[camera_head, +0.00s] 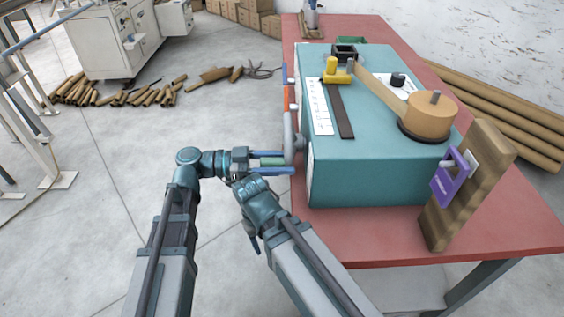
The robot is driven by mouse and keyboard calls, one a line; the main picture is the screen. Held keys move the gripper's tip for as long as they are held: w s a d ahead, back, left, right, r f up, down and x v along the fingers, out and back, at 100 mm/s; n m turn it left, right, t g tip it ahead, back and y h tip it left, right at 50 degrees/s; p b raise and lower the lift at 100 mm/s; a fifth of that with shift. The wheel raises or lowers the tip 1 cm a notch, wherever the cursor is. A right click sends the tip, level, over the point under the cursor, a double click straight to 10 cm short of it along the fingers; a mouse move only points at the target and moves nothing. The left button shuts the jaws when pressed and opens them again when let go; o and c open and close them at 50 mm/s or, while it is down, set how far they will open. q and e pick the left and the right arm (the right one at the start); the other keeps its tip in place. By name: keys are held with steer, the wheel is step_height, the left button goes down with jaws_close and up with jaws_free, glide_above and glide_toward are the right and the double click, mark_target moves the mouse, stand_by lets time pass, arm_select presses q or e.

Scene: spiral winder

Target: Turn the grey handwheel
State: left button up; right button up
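The grey handwheel (289,136) is seen almost edge-on at the left side of the teal machine (375,170), on a short grey shaft. My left gripper (278,162) points right, with its blue fingers at the lower part of the wheel's rim. The fingers show one above the other with a greenish strip between them. I cannot tell whether this is a handle or part of the gripper, or whether the fingers touch the wheel. My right arm comes up from the bottom, and its end is beside the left wrist.
The machine stands on a red table (500,225). On top are a wooden arm with a round block (428,115) and a yellow clamp (334,72). A wooden board (465,185) with a purple lock stands at the right. The floor to the left is clear near my arms.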

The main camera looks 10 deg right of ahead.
arm_select(q)
jaws_close()
steer(key=shift+s, duration=0.15)
stand_by(1.0)
